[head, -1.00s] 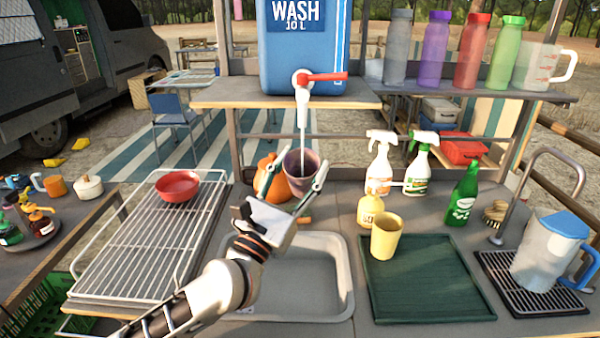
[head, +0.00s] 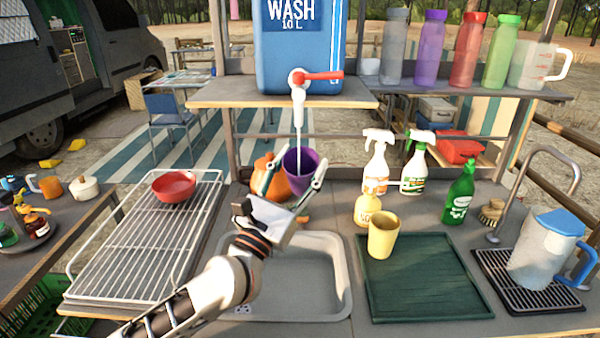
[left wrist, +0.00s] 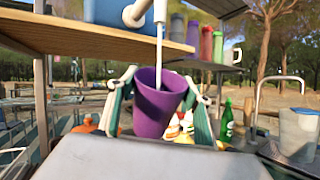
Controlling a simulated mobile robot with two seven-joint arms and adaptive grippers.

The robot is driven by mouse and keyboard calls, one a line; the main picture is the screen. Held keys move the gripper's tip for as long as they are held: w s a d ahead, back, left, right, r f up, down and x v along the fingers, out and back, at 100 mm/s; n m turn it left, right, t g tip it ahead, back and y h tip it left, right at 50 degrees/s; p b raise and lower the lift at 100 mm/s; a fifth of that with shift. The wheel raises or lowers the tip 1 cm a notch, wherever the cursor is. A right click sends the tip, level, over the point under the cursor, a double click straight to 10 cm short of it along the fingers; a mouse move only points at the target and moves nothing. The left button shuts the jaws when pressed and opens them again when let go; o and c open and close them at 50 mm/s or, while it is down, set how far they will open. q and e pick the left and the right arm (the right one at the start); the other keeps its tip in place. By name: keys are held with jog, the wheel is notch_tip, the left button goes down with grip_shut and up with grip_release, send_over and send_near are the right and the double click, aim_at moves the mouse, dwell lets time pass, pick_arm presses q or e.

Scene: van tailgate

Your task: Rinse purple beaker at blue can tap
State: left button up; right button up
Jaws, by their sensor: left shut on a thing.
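The purple beaker (head: 301,172) is held upright below the tap, with its open mouth up. It also shows in the left wrist view (left wrist: 157,104). My left gripper (head: 294,182) is shut on it, one finger on each side. The blue water can (head: 303,50), marked WASH 10 L, stands on the wooden shelf. Its white tap (head: 298,104) has a red lever (head: 318,76) turned to the right. A thin stream of water (head: 299,140) runs from the spout into the beaker. The inside bottom of the beaker is hidden. My right gripper is in no view.
A grey basin (head: 300,270) lies below my left gripper. A wire rack (head: 140,245) with a red bowl (head: 173,186) is to the left. A green tray (head: 425,280), a yellow cup (head: 383,236), spray bottles and a pitcher (head: 545,250) stand to the right. An orange object (head: 268,172) is behind the gripper.

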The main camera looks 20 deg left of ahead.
pick_arm(q)
jog(key=shift+d, duration=0.4)
jog(key=shift+s+d+p, duration=0.2)
jog(key=shift+s+p, duration=0.2)
jog(key=shift+s, duration=0.8)
jog(key=shift+s+d+p, duration=0.2)
jog(key=shift+s, duration=1.15)
jog(key=shift+s+d+p, duration=0.2)
jog(key=shift+s, duration=1.15)
jog(key=s+r+p, duration=0.4)
jog(key=s, duration=0.1)
jog(key=shift+d, duration=0.4)
